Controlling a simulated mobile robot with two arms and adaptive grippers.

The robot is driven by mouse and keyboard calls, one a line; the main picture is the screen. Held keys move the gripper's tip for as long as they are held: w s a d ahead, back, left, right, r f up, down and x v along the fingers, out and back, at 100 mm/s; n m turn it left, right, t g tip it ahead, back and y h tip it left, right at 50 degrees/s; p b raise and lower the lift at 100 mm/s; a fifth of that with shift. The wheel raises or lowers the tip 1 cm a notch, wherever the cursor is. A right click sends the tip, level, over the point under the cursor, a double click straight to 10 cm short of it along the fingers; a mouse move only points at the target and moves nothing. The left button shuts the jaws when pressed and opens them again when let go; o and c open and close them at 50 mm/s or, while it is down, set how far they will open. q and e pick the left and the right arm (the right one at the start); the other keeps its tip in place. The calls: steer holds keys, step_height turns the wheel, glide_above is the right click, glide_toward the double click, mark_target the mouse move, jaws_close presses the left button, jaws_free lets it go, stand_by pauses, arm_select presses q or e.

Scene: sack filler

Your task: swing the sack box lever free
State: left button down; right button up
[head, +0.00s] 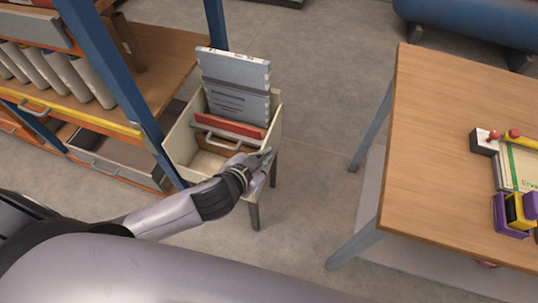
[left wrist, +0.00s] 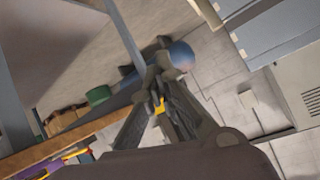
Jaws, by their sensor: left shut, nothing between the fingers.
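The cream sack box (head: 180,143) stands on grey legs in the head view. It holds a tall grey panel (head: 236,75) and a red-edged piece (head: 228,123) with a pale curved handle (head: 222,143). My left gripper (head: 266,158) is at the box's front right corner, shut and empty. In the left wrist view the left gripper's fingers (left wrist: 159,95) come together. A grey bar (left wrist: 124,32) runs down behind or beside them; I cannot tell whether they touch it. I cannot pick out the lever for certain; the hand covers part of that corner.
A shelf unit with a blue post (head: 112,78) and grey binders (head: 62,75) stands on the left. A wooden table (head: 432,150) on the right holds a red-knobbed block (head: 485,142) and purple and yellow blocks (head: 515,212). Bare floor (head: 318,110) lies between.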

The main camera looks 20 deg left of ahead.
arm_select(q)
steer(key=x, duration=1)
steer(key=s+a+f, duration=0.2)
steer(key=s, duration=0.1)
steer(key=shift+f+p, duration=0.15)
steer(key=shift+p, duration=0.25)
arm_select(e)
steer(key=shift+s+a+r, duration=0.4)
steer(key=shift+s+a, duration=0.1)
steer(key=shift+a, duration=0.05)
steer(key=shift+d, duration=0.15)
